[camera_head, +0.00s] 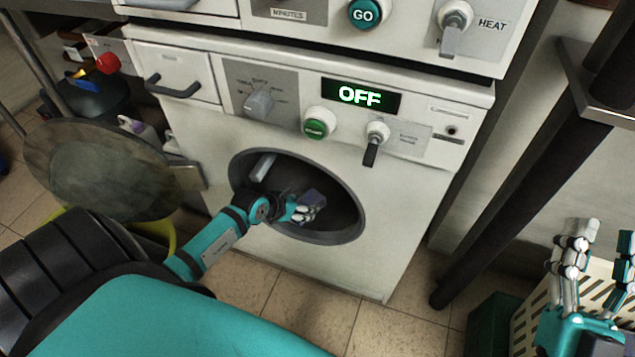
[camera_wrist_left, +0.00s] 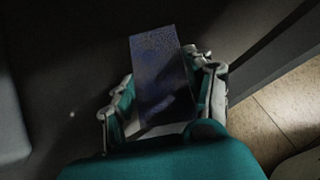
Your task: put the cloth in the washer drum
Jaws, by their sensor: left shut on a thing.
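The washer (camera_head: 400,190) is a white machine with a round dark opening low in its front, and its display reads OFF. Its round door (camera_head: 95,170) is swung open to the left. My left arm reaches into the drum (camera_head: 345,215), and my left gripper (camera_head: 305,209) is inside the opening. It is shut on the cloth (camera_head: 314,197), a small dark blue-purple piece. In the left wrist view the cloth (camera_wrist_left: 158,60) stands up flat between the fingers of the left gripper (camera_wrist_left: 165,100). My right gripper (camera_head: 609,235) is at the lower right, fingers apart and empty.
A cream slotted basket (camera_head: 523,322) is under my right gripper, beside a dark green box (camera_head: 488,325). A dark post (camera_head: 530,170) stands right of the washer. Another machine (camera_head: 330,12) sits on top. Tiled floor (camera_head: 300,310) is bare in front.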

